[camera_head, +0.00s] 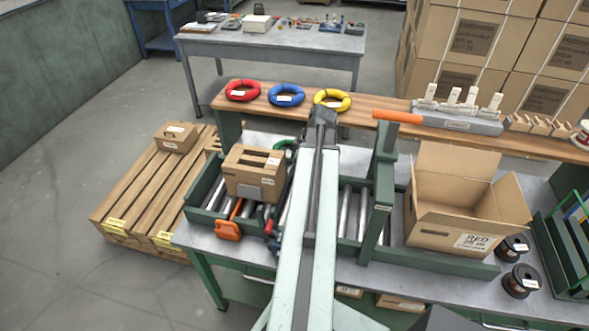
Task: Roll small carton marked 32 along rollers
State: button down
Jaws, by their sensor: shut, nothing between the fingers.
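A small brown carton (252,172) sits upright on the left part of the roller track (346,212). It has white labels on top and a grey patch on its front; I cannot read its number. Another small carton (175,137) sits on the wooden pallet at the left, its label also too small to read. My arm reaches from the bottom centre across the rollers. My gripper (323,116), at its dark far end, looks shut and empty, by the shelf edge beyond the track. It is apart from the carton, to its upper right. The arm hides the middle rollers.
A green gate post (381,185) stands over the track, right of my arm. Coloured rings (286,95) lie on the wooden shelf. An orange clamp (228,229) sits at the track's front.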

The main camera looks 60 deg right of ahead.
aim_at(268, 167)
jog(key=f+b, duration=1.2)
jog(key=shift+w+a+f, duration=0.1)
jog(key=shift+w+f, duration=0.05)
jog(key=shift+w, duration=0.15)
jog(key=shift+w+a, duration=0.7)
jog(key=shift+w, duration=1.5)
jog(key=shift+w+a, duration=0.7)
jog(key=shift+w, duration=1.55)
jog(key=shift+w+a, duration=0.7)
jog(key=shift+w, duration=1.5)
jog(key=shift+s+d, duration=0.2)
jog(key=shift+s, duration=0.45)
jog(key=shift+s+d, duration=0.15)
jog(key=shift+s, duration=0.45)
jog(key=p+v, duration=0.4)
jog(key=w+p+v, duration=0.1)
jog(key=p+v, duration=0.8)
jog(key=shift+w+a+r, duration=0.15)
jog(key=shift+w+r, duration=0.05)
jog(key=shift+r, duration=0.35)
jog(key=shift+f, duration=0.15)
